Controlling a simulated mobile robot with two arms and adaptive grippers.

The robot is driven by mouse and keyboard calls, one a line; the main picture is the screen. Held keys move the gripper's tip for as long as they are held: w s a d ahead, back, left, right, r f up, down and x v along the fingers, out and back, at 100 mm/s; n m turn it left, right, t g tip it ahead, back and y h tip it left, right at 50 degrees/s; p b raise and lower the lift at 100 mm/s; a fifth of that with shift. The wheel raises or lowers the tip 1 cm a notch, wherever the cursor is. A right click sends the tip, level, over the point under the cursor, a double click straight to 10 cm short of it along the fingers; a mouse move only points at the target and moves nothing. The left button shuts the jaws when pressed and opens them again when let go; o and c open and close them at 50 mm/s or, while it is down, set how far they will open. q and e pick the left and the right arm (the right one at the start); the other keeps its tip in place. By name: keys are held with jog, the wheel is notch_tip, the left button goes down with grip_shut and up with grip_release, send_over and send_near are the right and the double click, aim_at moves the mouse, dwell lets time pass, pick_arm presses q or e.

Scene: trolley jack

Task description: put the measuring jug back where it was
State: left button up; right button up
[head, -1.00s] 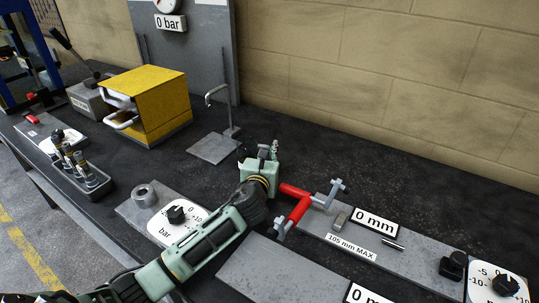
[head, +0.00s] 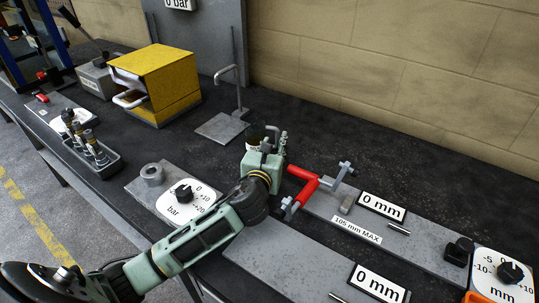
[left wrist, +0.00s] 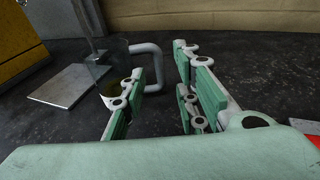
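The measuring jug (left wrist: 112,68) is clear, with a little amber liquid at its bottom and a thick pale handle (left wrist: 160,72) on its right side. It stands on the dark bench. In the head view only its upper part (head: 254,142) shows behind my left gripper (head: 268,147), which hides the rest. In the left wrist view the fingers of my left gripper (left wrist: 160,78) are apart, with the handle's upright in the gap near the fingertips. I cannot tell whether a finger touches it. My right gripper is not in view.
A grey plate (head: 219,127) with a bent spout (head: 238,88) is behind and left of the jug. A red-handled bar (head: 306,188) is close to the right of my gripper. A yellow box (head: 165,78) stands farther left. Bare bench lies behind, towards the wall.

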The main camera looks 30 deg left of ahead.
pick_arm(q)
jog(key=v, duration=0.6)
jog(key=shift+w, duration=0.1)
